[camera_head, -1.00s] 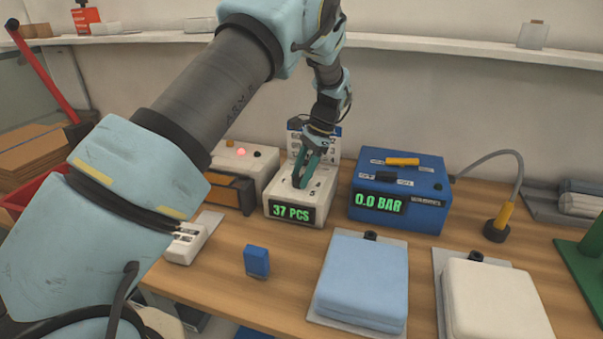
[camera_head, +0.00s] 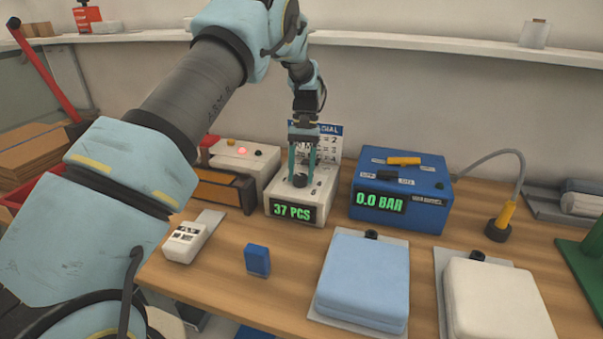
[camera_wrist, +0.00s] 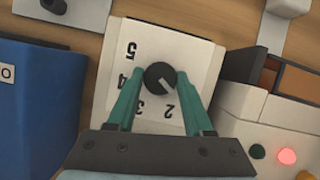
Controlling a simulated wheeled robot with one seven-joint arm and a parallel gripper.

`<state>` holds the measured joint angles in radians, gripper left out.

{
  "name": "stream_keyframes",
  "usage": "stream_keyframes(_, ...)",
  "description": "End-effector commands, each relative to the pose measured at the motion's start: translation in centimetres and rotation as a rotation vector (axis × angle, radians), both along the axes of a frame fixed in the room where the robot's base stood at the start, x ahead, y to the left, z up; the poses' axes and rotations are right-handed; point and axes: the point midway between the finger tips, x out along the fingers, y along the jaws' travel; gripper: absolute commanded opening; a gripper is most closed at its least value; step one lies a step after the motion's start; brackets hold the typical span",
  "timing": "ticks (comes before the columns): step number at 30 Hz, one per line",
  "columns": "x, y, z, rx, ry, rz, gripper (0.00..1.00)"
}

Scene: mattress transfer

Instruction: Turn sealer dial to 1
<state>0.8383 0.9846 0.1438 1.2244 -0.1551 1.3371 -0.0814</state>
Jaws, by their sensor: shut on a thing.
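The sealer dial (camera_head: 300,181) is a round black knob on the white box (camera_head: 321,197) whose green display reads 37 PCS. In the wrist view the dial (camera_wrist: 160,76) has a white pointer line aimed lower right, just to the right of the printed 2. The numbers 5, 4, 3 and 2 show around it; the 1 is not visible, and my right-hand finger covers part of that side. My gripper (camera_wrist: 161,72) points down at the dial, shut on it with one green finger on each side. The gripper (camera_head: 302,171) also shows in the head view.
A blue box (camera_head: 428,213) reading 0.0 BAR stands close on the right. A white box with a red light (camera_head: 242,151) stands on the left. Blue (camera_head: 364,277) and white (camera_head: 497,305) folded pads lie in front.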

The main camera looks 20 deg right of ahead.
Motion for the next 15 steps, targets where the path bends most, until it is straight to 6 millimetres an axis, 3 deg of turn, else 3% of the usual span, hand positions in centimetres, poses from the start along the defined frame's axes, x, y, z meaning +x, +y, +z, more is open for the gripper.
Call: stream_keyframes(15, 0.2, 0.17, 0.04, -0.003, -0.002, 0.376, 0.0)
